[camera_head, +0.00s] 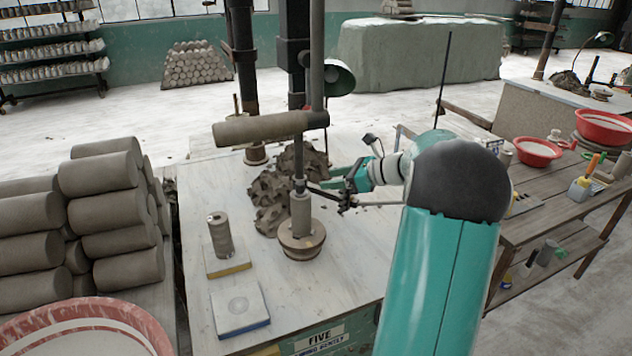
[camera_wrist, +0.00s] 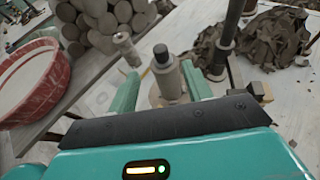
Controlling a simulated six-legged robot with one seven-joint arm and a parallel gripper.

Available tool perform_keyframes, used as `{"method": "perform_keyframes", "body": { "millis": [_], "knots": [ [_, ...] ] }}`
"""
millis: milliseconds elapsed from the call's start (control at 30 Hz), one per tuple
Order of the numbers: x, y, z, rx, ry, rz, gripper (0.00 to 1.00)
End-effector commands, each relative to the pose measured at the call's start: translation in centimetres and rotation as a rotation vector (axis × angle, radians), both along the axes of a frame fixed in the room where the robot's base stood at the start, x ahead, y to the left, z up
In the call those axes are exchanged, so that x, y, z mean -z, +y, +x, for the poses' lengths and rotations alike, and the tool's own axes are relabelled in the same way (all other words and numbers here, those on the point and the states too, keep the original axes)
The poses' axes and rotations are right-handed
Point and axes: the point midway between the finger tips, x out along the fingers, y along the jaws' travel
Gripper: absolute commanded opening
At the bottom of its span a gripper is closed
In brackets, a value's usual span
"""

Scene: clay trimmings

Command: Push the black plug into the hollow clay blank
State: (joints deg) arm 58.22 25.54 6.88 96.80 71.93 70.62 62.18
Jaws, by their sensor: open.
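The hollow clay blank (camera_head: 300,215) is a grey upright cylinder on a round wheel head (camera_head: 302,243). In the wrist view, the blank (camera_wrist: 169,84) shows between my fingers. The black plug (camera_wrist: 161,53) stands out of its top, and how deep it sits is hidden. In the head view, the plug (camera_head: 300,186) is a small dark shape at the blank's top. My gripper (camera_head: 330,192) reaches in from the right, close to the blank's upper part. In the wrist view, its teal fingers (camera_wrist: 160,72) are apart, one on each side of the blank; I see no clear contact.
Another clay cylinder (camera_head: 220,236) stands on a pad left of the wheel. A blue-edged pad (camera_head: 240,308) lies in front. Clay trimmings (camera_head: 270,198) heap behind the blank. A horizontal clay log (camera_head: 262,129) and a dark post (camera_wrist: 229,30) are close by. Stacked clay logs fill the left.

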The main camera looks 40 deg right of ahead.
Motion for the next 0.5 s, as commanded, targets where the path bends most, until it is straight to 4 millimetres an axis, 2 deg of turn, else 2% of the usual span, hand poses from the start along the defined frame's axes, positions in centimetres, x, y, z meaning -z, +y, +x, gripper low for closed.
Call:
{"method": "perform_keyframes", "body": {
  "millis": [200, 500],
  "knots": [
    [-1.0, -1.2, -2.1, 0.001, -0.001, 0.0, 0.5],
    [-1.1, -1.4, -2.3, -0.001, 0.0, 0.002, 0.5]
  ]
}}
